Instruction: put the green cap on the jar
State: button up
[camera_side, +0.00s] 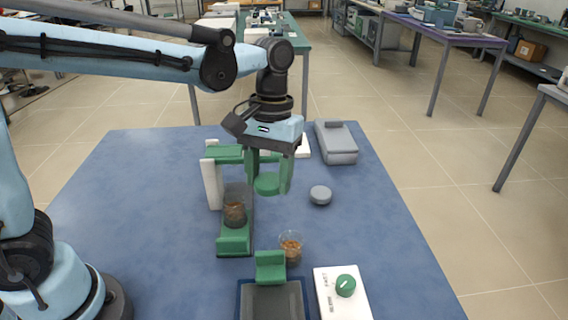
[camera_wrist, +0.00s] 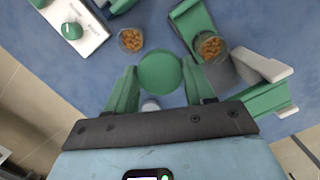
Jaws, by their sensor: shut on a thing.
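My gripper (camera_side: 268,186) is shut on the green cap (camera_side: 266,184), a round disc held level between its two green fingers above the blue table. The cap also shows in the wrist view (camera_wrist: 160,72). A clear jar with brown pieces (camera_side: 234,212) stands upright in a green stand, left of and below the cap in the side view; it shows at upper right in the wrist view (camera_wrist: 210,48). A second clear container with brown pieces (camera_side: 290,247) stands on the table nearer the side camera. Both look open at the top. I cannot tell which one the task means.
The stand has a green base (camera_side: 233,246) and white upright (camera_side: 213,184). A small grey round piece (camera_side: 320,195) lies right of my gripper, with a grey box (camera_side: 337,143) behind. A white panel with green knob (camera_side: 345,286) and a dark green-backed device (camera_side: 271,298) are in front.

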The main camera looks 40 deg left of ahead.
jog(key=s+a+r+n, duration=0.1)
jog(key=s+a+n, duration=0.1)
jog(key=a, duration=0.6)
jog(key=shift+a+f, duration=0.2)
jog(key=shift+f, duration=2.7)
jog(key=shift+f, duration=0.15)
jog(key=shift+f, duration=0.35)
jog(key=shift+f, duration=0.35)
jog(key=o, duration=1.1)
jog(key=shift+o, duration=0.2)
jog(key=shift+o, duration=1.3)
